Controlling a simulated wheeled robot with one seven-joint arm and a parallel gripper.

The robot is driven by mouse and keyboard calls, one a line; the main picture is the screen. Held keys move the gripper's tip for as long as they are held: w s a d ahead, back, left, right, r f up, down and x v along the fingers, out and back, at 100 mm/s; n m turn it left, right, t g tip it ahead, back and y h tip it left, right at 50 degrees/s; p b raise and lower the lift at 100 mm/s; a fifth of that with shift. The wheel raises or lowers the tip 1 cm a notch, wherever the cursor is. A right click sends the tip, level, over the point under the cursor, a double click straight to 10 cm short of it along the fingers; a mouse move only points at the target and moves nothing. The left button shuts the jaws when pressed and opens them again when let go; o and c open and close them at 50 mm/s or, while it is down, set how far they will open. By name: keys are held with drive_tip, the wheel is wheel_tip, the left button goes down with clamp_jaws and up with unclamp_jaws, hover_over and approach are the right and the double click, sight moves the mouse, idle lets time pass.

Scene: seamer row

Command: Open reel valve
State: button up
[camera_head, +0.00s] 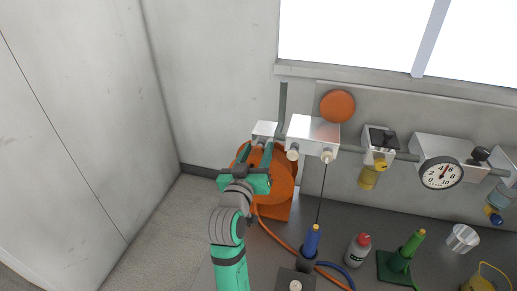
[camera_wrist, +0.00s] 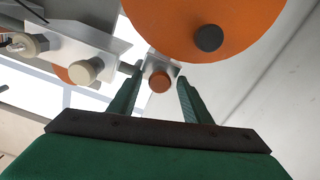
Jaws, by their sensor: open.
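The large orange reel (camera_head: 283,178) stands low by the wall behind my gripper, and it fills the top of the wrist view (camera_wrist: 190,25) with a dark round hub. A small pale valve block (camera_head: 264,129) sits on the pipe just above the reel. In the wrist view the block (camera_wrist: 157,64) carries a round orange-brown knob (camera_wrist: 159,82). My gripper (camera_head: 256,152) is open, its two green fingers pointing at this block. In the wrist view the knob shows between the fingertips (camera_wrist: 158,80). I cannot tell whether they touch it; the head view hides the knob.
A larger white block (camera_head: 313,128) with pale knobs (camera_head: 327,157) is close right of my gripper. An orange disc (camera_head: 337,106), a pressure gauge (camera_head: 441,173) and a yellow-capped fitting (camera_head: 371,174) are farther right. A red-capped bottle (camera_head: 358,249) and a green-based tool (camera_head: 399,259) stand below.

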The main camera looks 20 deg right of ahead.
drive_tip(key=shift+w+d, duration=0.4)
drive_tip(key=shift+w, duration=0.1)
clamp_jaws()
drive_tip(key=shift+s+a, duration=0.4)
drive_tip(key=shift+s, duration=0.1)
unclamp_jaws()
drive_tip(key=shift+s, duration=0.1)
